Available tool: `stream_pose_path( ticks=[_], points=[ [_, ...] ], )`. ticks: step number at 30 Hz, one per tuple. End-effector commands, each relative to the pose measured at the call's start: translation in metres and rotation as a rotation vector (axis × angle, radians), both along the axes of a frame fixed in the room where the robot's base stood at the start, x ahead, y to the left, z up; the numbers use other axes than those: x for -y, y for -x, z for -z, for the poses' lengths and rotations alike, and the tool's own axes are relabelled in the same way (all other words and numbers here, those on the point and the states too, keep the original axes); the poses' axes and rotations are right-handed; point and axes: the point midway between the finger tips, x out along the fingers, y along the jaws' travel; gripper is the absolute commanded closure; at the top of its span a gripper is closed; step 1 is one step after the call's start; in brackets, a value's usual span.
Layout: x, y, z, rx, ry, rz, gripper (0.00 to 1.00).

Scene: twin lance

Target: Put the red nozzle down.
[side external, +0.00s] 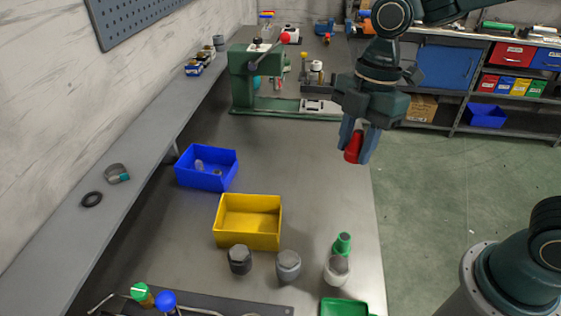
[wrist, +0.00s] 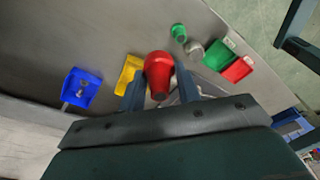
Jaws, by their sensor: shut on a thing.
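The red nozzle (side external: 353,148) is held between the fingers of my gripper (side external: 358,142), well above the grey bench near its right edge. In the wrist view the red nozzle (wrist: 158,72) sits between the two fingertips of my gripper (wrist: 160,88). The gripper is shut on it. Its lower end is clear of the bench in the side view. A green nozzle (side external: 343,243) stands by a whitish-grey piece (side external: 337,268) at the front right of the bench. The green nozzle also shows in the wrist view (wrist: 179,32).
A yellow bin (side external: 248,222) and a blue bin (side external: 206,168) with small parts stand left of centre. Two grey pieces (side external: 288,265) (side external: 240,259) stand in front of the yellow bin. A green tray (side external: 345,307) and a red tray (wrist: 238,69) lie nearby. The mid-right bench is clear.

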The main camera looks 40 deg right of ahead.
Motion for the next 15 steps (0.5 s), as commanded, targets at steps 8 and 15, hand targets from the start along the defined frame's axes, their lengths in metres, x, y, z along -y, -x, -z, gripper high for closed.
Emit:
stream_pose_path(
  ticks=[8, 15],
  points=[
    [-0.031, -0.032, -0.006, -0.001, -0.001, -0.015, 0.89],
    [-0.075, -0.069, -0.009, -0.002, -0.001, -0.030, 0.89]
  ],
)
